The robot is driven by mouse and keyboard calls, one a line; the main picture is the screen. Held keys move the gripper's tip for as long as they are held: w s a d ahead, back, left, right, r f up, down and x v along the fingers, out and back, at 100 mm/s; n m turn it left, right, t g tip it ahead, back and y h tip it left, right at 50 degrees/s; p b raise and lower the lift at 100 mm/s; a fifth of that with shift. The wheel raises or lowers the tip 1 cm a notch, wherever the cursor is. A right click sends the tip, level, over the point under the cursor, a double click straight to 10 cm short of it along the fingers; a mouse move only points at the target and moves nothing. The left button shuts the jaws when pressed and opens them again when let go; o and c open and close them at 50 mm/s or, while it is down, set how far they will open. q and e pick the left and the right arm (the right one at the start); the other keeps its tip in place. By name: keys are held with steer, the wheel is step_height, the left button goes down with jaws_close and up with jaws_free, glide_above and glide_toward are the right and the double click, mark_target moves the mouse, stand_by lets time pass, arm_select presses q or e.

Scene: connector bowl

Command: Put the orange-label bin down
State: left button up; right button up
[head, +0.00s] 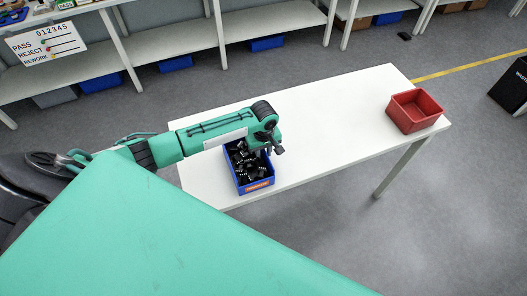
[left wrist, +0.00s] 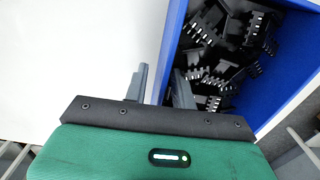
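The orange-label bin (head: 258,186) is blue and filled with black connectors (head: 250,168). It sits on the white table near its front left edge, partly hidden by my left arm. My left gripper (head: 272,148) is at the bin's far part in the head view. In the left wrist view, the gripper (left wrist: 161,72) has its fingers apart on either side of the bin's blue wall (left wrist: 168,50). One finger is outside over the white table, with a visible gap to the wall; the other is on the bin's inner side. My right gripper is out of view.
A red bin (head: 414,112) stands at the right end of the white table (head: 330,125). The tabletop between the two bins is clear. Shelves with blue bins (head: 267,44) run along the back, across the grey floor.

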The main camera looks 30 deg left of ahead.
arm_select(q)
step_height(320, 180, up, 12)
steer(key=shift+r+b, duration=0.15)
steer(key=shift+b, duration=0.85)
